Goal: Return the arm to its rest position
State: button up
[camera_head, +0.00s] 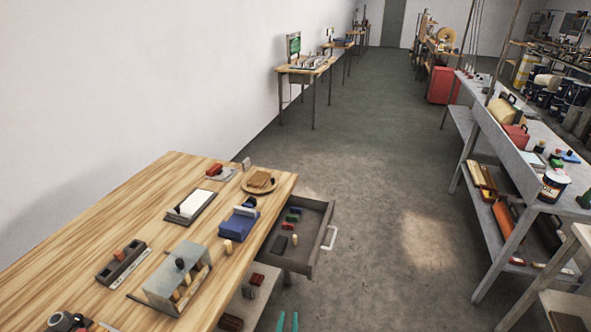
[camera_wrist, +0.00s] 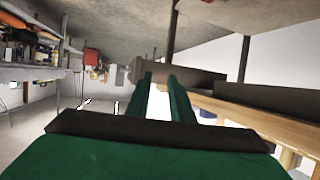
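My gripper (camera_head: 288,321) shows at the bottom edge of the head view as two green fingertips with a gap between them. It is in front of the wooden workbench, near the open drawer. In the wrist view my gripper (camera_wrist: 164,78) has its two green fingers apart and nothing is seen between them. The rest of the arm is out of the head view.
The wooden workbench (camera_head: 120,212) holds several blocks, trays and a metal rack (camera_head: 177,279). Its drawer (camera_head: 318,240) stands open with small items inside. A grey shelf bench (camera_head: 520,175) stands at the right. The floor between is clear.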

jog(key=s+f+y, duration=0.1)
jog(key=s, duration=2)
jog(key=s+d+r+t, duration=0.1)
jog(key=s+r, duration=0.4)
jog(key=s, duration=0.3)
jog(key=s+d+r+n, duration=0.1)
jog(key=s+r, duration=0.4)
jog(key=s, duration=0.3)
jog(key=shift+t, duration=0.4)
